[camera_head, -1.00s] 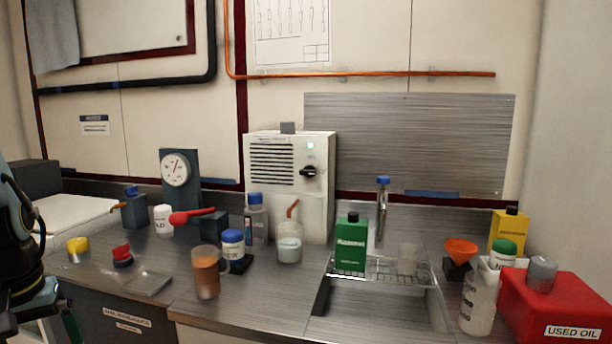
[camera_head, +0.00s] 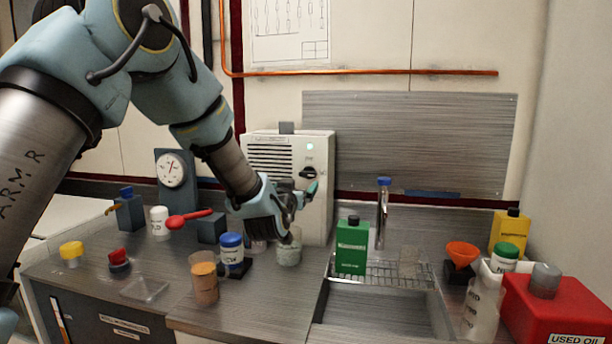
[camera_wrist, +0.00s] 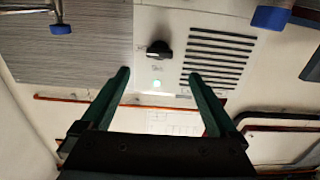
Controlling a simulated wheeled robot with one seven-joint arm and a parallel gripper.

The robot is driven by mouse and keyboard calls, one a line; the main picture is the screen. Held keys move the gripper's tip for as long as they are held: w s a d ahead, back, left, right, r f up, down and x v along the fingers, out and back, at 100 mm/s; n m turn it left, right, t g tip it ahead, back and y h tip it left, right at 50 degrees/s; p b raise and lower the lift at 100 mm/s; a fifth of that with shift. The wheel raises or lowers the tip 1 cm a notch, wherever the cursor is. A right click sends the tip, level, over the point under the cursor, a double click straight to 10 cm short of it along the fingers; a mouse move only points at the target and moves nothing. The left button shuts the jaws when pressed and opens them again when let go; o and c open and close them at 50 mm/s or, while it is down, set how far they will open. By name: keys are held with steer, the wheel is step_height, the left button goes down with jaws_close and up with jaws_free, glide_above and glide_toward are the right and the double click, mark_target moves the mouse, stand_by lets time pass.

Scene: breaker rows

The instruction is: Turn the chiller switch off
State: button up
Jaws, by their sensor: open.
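The chiller (camera_head: 262,140) is a white box with a slatted vent, standing against the back wall. Its switch is a black rotary knob (camera_head: 307,171) on the front face, below a lit pale green lamp (camera_head: 310,147). In the wrist view, which is upside down, the knob (camera_wrist: 159,50) shows with its pointer level, and the lamp (camera_wrist: 157,84) is lit. My gripper (camera_head: 301,193) is in front of the chiller, just below the knob. In the wrist view my gripper (camera_wrist: 158,74) is open and empty, its fingertips either side of the knob's line, apart from it.
Under my gripper a beaker (camera_head: 289,252) stands on the counter, with a blue-lidded jar (camera_head: 231,250) and an amber beaker (camera_head: 205,282) nearby. A green bottle (camera_head: 352,246) stands by the sink to the right. An orange pipe (camera_head: 400,72) runs along the wall above.

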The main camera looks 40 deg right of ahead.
mark_target(307, 176)
steer(key=p+x, duration=0.4)
steer(key=x, duration=0.6)
steer(key=shift+d+r, duration=0.1)
steer(key=shift+d, duration=0.15)
steer(key=shift+c, duration=0.3)
steer(key=c, duration=1.3)
